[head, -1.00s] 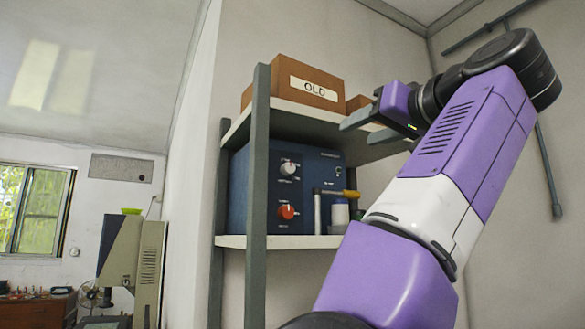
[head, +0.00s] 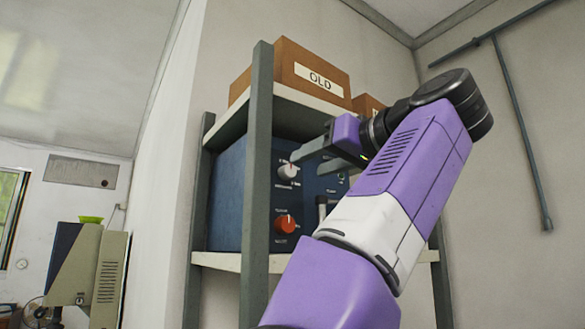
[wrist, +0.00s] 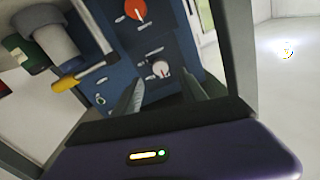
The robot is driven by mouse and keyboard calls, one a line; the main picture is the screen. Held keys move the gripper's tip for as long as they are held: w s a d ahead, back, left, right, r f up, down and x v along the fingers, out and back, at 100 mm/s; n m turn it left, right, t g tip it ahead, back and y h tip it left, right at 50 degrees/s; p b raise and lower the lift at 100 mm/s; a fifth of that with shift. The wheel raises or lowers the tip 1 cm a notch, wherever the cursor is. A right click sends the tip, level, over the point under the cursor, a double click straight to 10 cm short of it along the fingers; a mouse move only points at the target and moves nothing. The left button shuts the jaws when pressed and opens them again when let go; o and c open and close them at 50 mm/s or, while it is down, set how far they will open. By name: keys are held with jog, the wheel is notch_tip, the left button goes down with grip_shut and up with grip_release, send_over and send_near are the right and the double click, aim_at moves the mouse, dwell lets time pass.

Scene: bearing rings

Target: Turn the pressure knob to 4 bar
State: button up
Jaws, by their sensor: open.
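The blue control box (head: 228,190) stands on the shelf and carries two knobs. A pale grey-white knob (head: 288,171) is the upper one and a red knob (head: 285,223) is below it. Their labels are too small to read, so I cannot tell which is pressure. My gripper (head: 308,162) is open, its fingers pointing at the pale knob. In the wrist view, the picture is turned over: the pale knob (wrist: 160,69) shows between and just beyond the open fingertips (wrist: 163,82), and the red knob (wrist: 136,10) is farther up. I cannot tell whether a finger touches the pale knob.
A grey shelf post (head: 257,190) stands left of the knobs. In the wrist view, a yellow-handled tool (wrist: 66,84) and a grey cylinder (wrist: 56,42) are beside the box.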

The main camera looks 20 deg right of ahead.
aim_at(291, 172)
jog(key=p+x, duration=0.2)
jog(key=x, duration=0.4)
grip_shut()
